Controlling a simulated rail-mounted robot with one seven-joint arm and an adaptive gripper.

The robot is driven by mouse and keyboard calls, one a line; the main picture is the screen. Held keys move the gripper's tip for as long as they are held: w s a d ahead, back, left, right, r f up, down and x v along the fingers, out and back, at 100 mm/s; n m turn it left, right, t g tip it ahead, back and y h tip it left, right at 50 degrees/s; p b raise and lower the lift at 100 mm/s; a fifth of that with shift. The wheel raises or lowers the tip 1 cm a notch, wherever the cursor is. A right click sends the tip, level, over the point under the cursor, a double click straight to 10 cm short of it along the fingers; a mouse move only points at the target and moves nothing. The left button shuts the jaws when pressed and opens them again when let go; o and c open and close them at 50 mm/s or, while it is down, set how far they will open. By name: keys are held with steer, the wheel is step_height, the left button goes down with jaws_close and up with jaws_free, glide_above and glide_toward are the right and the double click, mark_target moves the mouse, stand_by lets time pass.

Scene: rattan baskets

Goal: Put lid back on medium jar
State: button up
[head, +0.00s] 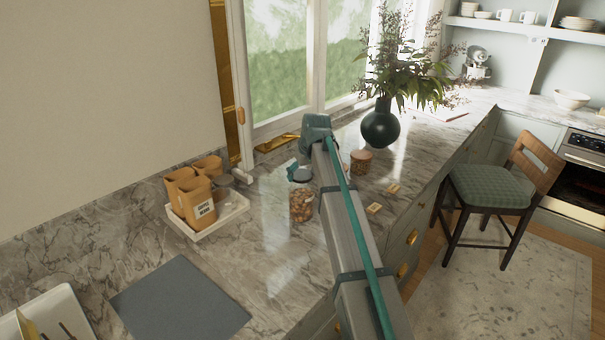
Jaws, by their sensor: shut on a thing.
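A clear glass jar (301,207) with brown contents, seemingly the medium jar, stands upright on the marble counter left of my arm. My gripper (295,173), small and teal in this view, is shut on a round greyish lid (304,176) just above the jar's mouth. The lid looks roughly level. I cannot tell whether it touches the rim, and the fingertips are too small to make out. A shorter jar (361,162) with pinkish-brown contents stands behind, to the right of my arm.
A white tray (222,218) with several tan canisters and a grey-topped jar stands left. A dark vase (381,128) with branches stands at the back. Two small tan blocks (374,208) lie near the counter's right edge. A grey mat (180,305) lies in front.

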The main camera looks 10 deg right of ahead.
stand_by(0.3)
steer(key=o, duration=1)
steer(key=shift+o, duration=0.2)
steer(key=shift+r+p, duration=1.8)
steer(key=shift+r, duration=1.7)
jaws_close()
